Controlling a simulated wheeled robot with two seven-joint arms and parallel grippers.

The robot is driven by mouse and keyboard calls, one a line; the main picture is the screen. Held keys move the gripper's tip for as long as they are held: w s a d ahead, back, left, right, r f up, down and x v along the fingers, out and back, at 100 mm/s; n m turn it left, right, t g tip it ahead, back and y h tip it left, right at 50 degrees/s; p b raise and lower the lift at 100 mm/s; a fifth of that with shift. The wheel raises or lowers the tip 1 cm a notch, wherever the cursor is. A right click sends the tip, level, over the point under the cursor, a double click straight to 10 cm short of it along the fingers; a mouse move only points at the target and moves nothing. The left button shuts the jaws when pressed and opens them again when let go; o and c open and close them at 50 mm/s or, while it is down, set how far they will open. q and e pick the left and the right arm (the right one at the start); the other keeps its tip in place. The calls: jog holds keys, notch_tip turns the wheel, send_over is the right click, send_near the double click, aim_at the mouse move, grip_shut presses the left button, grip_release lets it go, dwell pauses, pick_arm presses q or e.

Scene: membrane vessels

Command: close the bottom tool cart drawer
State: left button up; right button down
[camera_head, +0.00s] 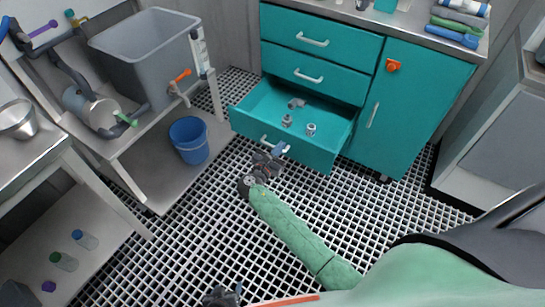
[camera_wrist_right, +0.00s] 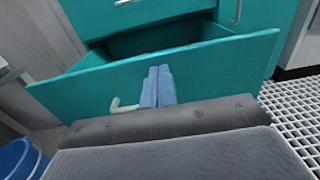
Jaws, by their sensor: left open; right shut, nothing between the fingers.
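The teal tool cart has its bottom drawer (camera_head: 313,150) pulled out, with several small metal fittings inside. The drawer front also fills the middle of the right wrist view (camera_wrist_right: 215,75). Its pale handle (camera_head: 266,142) is on the front, and part of it shows left of my fingers in the right wrist view (camera_wrist_right: 122,106). My right gripper (camera_head: 279,150) is at the drawer front beside the handle, its blue fingertips (camera_wrist_right: 158,85) shut together with nothing between them. I cannot tell if they touch the front. My left gripper (camera_head: 225,296) is low at the bottom edge, open, away from the cart.
The two upper drawers (camera_head: 315,72) and the cart door (camera_head: 410,105) are shut. A blue bucket (camera_head: 189,140) stands left of the open drawer, on the lower shelf of a bench with a grey tank (camera_head: 150,60).

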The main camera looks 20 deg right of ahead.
aim_at(290, 134)
jog(key=shift+x, duration=2.45)
jog(key=shift+d, duration=0.1)
